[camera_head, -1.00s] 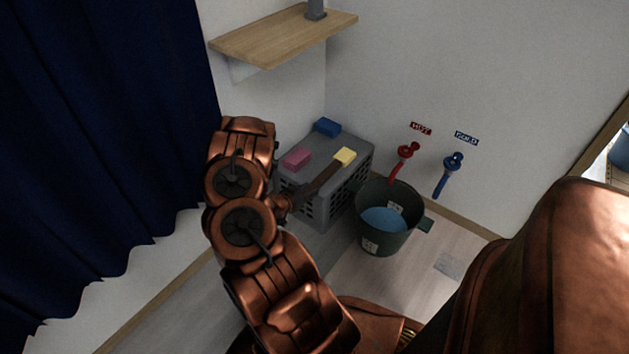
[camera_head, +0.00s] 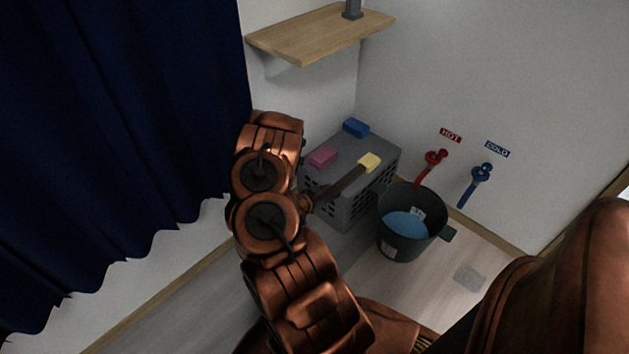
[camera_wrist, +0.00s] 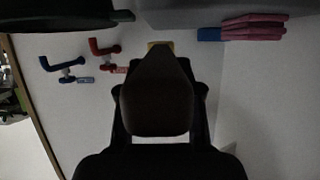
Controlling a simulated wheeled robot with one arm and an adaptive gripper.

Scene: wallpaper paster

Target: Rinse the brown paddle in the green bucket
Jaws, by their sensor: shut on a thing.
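The brown paddle (camera_wrist: 155,105) fills the middle of the wrist view, between the dark fingers of my gripper (camera_wrist: 158,92), which is shut on it. In the head view a dark brown bar (camera_head: 338,189) reaches from my arm toward the crate's top. My gripper is mostly hidden there behind my copper arm. The green bucket (camera_head: 429,244) stands on the floor right of the crate, with blue water (camera_head: 405,224) inside. Its dark rim (camera_wrist: 60,22) shows at the top left of the wrist view. The paddle is outside the bucket.
A grey crate (camera_head: 343,207) bears a pink block (camera_head: 322,156) and a blue block (camera_head: 355,127). A yellow block (camera_head: 369,162) shows at the bar's far end. Red (camera_head: 432,162) and blue (camera_head: 479,178) taps are on the wall. A wooden shelf (camera_head: 310,40) is above; a curtain (camera_head: 110,140) hangs left.

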